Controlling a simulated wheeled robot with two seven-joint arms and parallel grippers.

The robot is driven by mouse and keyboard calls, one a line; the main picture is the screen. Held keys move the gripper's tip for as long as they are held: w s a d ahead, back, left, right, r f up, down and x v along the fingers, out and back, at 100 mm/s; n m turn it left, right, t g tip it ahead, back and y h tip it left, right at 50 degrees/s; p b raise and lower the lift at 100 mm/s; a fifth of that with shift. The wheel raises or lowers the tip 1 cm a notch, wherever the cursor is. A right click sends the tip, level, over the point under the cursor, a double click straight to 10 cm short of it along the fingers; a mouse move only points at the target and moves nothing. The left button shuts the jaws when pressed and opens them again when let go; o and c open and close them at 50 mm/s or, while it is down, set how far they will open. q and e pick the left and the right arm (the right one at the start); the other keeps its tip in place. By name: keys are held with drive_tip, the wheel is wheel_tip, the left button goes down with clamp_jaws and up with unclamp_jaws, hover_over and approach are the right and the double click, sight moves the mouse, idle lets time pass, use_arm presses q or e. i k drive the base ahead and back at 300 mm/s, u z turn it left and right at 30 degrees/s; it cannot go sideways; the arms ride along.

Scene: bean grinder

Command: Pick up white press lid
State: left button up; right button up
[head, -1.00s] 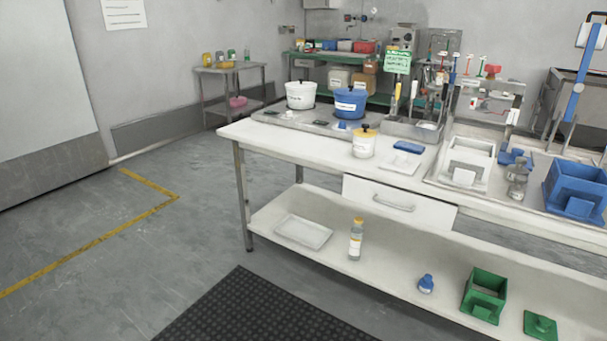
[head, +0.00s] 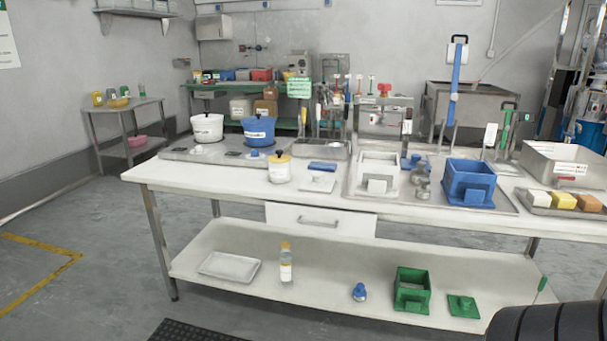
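A flat white plate with a small raised knob (head: 318,183), which looks like the white press lid, lies on the white worktable (head: 230,185), left of the white press box (head: 378,170). A blue flat piece (head: 322,166) lies just behind it. The white press box stands on a grey tray to the right, with a white block at its front. Neither of my grippers is in the head view.
A yellow-white pot (head: 280,169) stands left of the plate. A blue press box (head: 468,182) and metal weights (head: 423,187) are to the right. The lower shelf holds a bottle (head: 286,264), a green box (head: 412,289) and a green lid (head: 463,306). Floor at left is clear.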

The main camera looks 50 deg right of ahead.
sight(316, 183)
drive_tip(key=z, duration=0.45)
drive_tip(key=i, duration=1.7)
drive_tip(key=z, duration=0.9)
